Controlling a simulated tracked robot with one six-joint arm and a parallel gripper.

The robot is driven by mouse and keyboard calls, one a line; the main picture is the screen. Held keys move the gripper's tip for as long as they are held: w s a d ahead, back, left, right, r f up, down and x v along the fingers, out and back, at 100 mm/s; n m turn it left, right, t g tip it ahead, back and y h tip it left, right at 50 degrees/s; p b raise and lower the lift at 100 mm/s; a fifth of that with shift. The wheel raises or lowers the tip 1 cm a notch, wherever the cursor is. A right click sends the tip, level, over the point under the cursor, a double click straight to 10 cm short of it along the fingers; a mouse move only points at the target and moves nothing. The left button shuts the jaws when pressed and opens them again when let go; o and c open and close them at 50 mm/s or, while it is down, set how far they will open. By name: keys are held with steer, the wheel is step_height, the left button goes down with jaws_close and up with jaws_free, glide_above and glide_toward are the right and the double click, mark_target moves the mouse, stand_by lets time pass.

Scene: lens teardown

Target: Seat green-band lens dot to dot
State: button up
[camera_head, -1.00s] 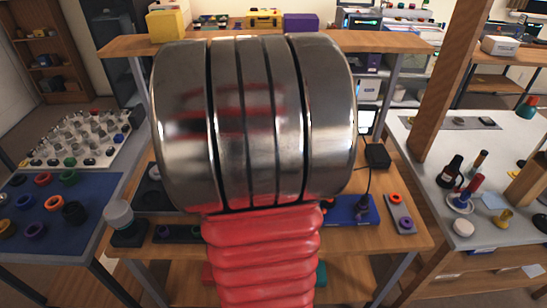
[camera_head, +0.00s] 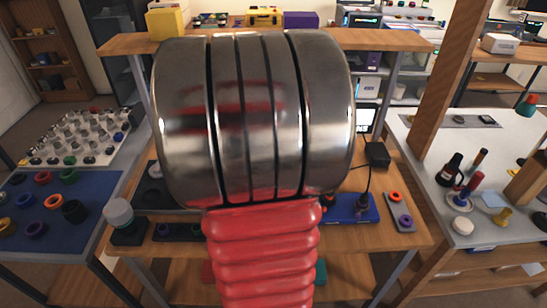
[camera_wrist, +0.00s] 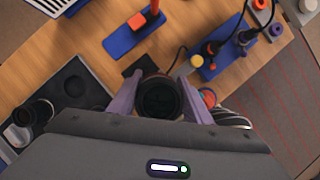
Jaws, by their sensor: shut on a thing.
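My gripper (camera_wrist: 155,88) shows in the wrist view, its two purple fingers shut on a dark round lens part (camera_wrist: 158,100). I look at the lens end-on; no green band or dot can be made out on it. The held lens is over the wooden bench, near a small black block (camera_wrist: 140,66). A blue board (camera_wrist: 228,58) with dark upright parts lies up and to the right; it also shows in the head view (camera_head: 345,212). In the head view my own arm covers the middle, and the gripper and held lens are hidden.
A dark tray with round recesses (camera_wrist: 70,68) lies left of my gripper. A grey strip with orange and purple rings (camera_head: 402,220) lies right of the blue board. A blue mat (camera_head: 18,200) holds several coloured rings.

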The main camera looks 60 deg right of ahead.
steer(key=shift+f, duration=0.15)
stand_by(0.7)
steer(key=o, duration=1.6)
steer(key=v, duration=1.3)
steer(key=shift+a+r, duration=0.2)
steer(key=shift+r, duration=0.1)
